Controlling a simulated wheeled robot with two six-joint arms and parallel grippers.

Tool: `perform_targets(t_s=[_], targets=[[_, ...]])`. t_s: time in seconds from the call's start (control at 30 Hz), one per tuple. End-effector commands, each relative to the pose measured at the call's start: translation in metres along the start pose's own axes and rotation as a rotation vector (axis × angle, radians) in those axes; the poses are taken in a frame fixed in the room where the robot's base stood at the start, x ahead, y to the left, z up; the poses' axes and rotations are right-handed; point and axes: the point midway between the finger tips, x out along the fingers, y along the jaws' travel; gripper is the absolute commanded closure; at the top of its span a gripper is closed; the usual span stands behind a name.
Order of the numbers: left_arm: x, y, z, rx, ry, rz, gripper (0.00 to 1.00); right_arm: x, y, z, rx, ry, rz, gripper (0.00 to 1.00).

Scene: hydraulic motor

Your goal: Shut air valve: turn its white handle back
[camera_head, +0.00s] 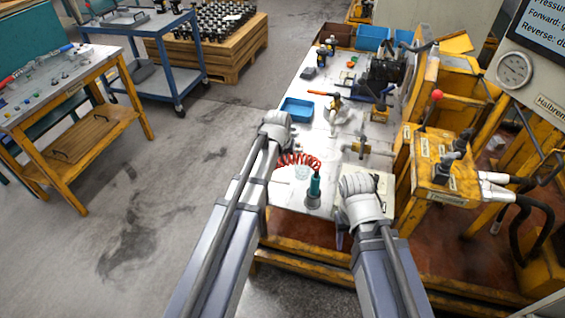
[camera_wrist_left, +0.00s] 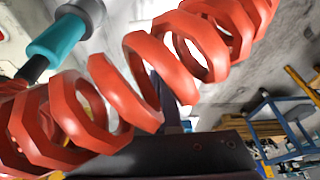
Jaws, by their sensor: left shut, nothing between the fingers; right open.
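The air valve's white handle cannot be clearly picked out. A brass fitting (camera_head: 362,148) lies on the white bench top, and another brass-coloured part (camera_head: 336,104) stands farther back, but I cannot tell whether either is the valve. My left arm reaches over the bench's left edge. In the left wrist view my left gripper (camera_wrist_left: 168,105) is dark, partly hidden behind a red coiled hose (camera_wrist_left: 150,75), and shut with nothing in it. My right gripper (camera_head: 340,232) hangs low at the bench's front, mostly hidden by its own wrist; it is open and empty.
The red coil (camera_head: 300,159) leads to a teal tool (camera_head: 314,187) upright near the bench front. A blue tray (camera_head: 297,109) lies behind. A yellow control box (camera_head: 440,180) with a red-knobbed lever stands right.

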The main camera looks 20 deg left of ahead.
Motion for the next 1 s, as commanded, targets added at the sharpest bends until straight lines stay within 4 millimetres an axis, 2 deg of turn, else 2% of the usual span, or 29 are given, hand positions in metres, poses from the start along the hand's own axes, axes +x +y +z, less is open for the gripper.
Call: perform_targets(t_s=[0.03,0.4,0.5,0.63,1.0], targets=[[0.015,0.000,0.001,0.000,0.000,0.000,1.00,0.015,-0.001,-0.001,0.000,0.000,0.000,0.50],[0.070,0.000,0.001,0.000,0.000,0.000,1.00,0.067,-0.006,-0.004,-0.001,0.000,0.000,0.50],[0.050,0.000,0.020,0.000,0.000,0.000,1.00,0.053,-0.005,-0.003,-0.001,0.000,0.000,0.50],[0.043,0.000,0.032,0.000,0.000,0.000,1.00,0.051,-0.005,-0.003,0.000,0.000,0.000,0.50],[0.043,0.000,0.035,0.000,0.000,0.000,1.00,0.051,-0.005,-0.003,0.000,0.000,0.000,0.50]])
